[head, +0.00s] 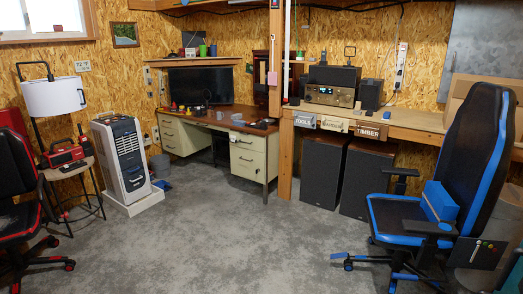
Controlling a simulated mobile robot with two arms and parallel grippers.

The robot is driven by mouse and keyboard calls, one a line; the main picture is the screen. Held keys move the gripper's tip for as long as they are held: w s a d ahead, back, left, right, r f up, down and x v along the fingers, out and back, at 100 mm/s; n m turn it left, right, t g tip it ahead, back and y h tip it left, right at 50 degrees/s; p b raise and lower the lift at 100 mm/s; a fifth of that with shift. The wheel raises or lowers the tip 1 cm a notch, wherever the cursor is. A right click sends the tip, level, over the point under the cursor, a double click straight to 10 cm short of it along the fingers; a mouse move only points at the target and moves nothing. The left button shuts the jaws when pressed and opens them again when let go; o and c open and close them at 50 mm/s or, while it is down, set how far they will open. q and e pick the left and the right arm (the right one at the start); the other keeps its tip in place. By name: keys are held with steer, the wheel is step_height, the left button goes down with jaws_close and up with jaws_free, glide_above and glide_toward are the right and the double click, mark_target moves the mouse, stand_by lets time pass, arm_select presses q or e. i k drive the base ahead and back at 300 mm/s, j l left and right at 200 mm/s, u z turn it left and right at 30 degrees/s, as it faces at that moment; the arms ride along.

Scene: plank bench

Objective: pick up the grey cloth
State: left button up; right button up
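I cannot make out a grey cloth for certain in the head view. Small items, too small to identify surely, lie on the brown top of the desk (205,117) at the back. A small grey item (236,117) and a dark item (262,124) are among them. A small bluish thing (162,185) lies on the floor beside the white heater unit. Neither of my grippers shows in this view.
A blue-and-black chair (488,150) stands at the right, before the wooden bench (415,121) and tall dark speakers (322,172). At the left are a red-and-black chair (15,185), a stool (75,168) and the heater unit (125,155). The middle floor (230,235) is clear.

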mark_target(238, 116)
steer(key=i+j+u, duration=0.1)
steer(key=i+u, duration=0.35)
steer(key=i, duration=2.9)
steer(key=i+j+z, duration=0.15)
steer(key=i, duration=0.65)
steer(key=i+j, duration=0.1)
steer(key=i, duration=0.7)
steer(key=l+z, duration=0.05)
